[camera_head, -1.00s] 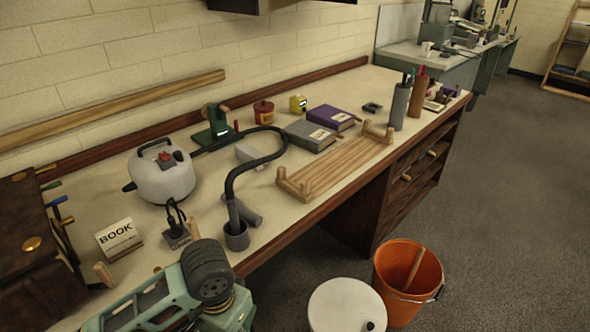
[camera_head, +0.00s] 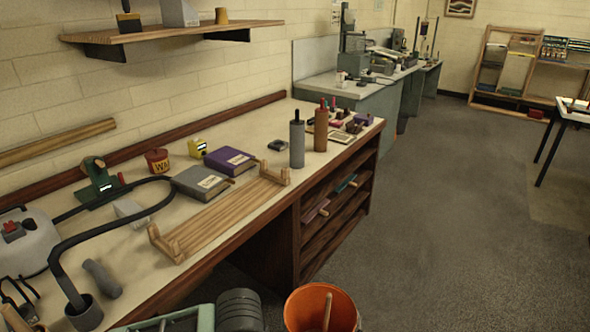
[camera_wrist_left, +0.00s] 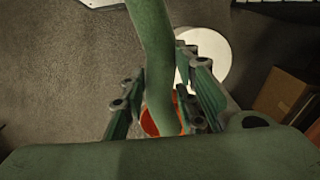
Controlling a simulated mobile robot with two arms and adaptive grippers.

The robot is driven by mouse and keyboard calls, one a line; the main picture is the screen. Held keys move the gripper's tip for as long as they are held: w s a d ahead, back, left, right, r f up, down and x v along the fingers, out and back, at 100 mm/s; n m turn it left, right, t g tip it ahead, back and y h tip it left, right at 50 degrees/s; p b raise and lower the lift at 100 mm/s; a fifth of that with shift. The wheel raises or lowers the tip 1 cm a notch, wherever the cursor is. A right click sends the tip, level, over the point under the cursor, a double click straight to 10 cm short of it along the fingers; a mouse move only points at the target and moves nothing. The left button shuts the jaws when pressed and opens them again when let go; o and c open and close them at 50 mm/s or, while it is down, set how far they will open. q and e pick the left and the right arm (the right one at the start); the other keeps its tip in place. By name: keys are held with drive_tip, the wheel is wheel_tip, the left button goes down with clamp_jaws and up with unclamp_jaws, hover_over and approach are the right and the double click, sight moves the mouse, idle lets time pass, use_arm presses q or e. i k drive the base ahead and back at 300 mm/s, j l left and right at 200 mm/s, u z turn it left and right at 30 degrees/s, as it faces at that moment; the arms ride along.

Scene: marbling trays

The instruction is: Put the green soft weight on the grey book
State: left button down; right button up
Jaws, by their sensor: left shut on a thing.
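The grey book (camera_head: 200,182) lies flat on the bench, with a pale label on its cover. A purple book lies just behind it to the right. In the left wrist view, the green soft weight (camera_wrist_left: 152,45) is a long, limp-looking green strip running from the top edge down between the fingers. My left gripper (camera_wrist_left: 163,95) is shut on it. Floor lies below the gripper, and it is away from the book. My right gripper is in neither view.
A wooden rack (camera_head: 215,219) lies in front of the grey book along the bench edge. The purple book (camera_head: 231,158), a red tin (camera_head: 157,161) and a green stand (camera_head: 98,181) are close by. An orange bucket (camera_head: 345,312) stands on the floor.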

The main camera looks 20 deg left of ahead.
sight(208, 176)
drive_tip(key=i+l+z, duration=0.8)
drive_tip(key=i+z, duration=0.25)
drive_tip(key=i+u, duration=0.4)
drive_tip(key=i, duration=0.15)
drive_tip(key=i+l+u, duration=0.1)
drive_tip(key=i+u, duration=0.3)
drive_tip(key=i, duration=0.15)
drive_tip(key=i+l+u, duration=0.25)
drive_tip(key=i+u, duration=0.15)
drive_tip(key=i, duration=0.15)
drive_tip(key=i+u, duration=0.25)
drive_tip(key=u, duration=0.15)
drive_tip(key=i+u, duration=0.25)
drive_tip(key=u, duration=0.15)
drive_tip(key=i+l+u, duration=0.2)
drive_tip(key=u, duration=0.25)
drive_tip(key=i+l+u, duration=0.2)
drive_tip(key=u, duration=0.2)
drive_tip(key=i+l+u, duration=0.2)
drive_tip(key=u, duration=0.2)
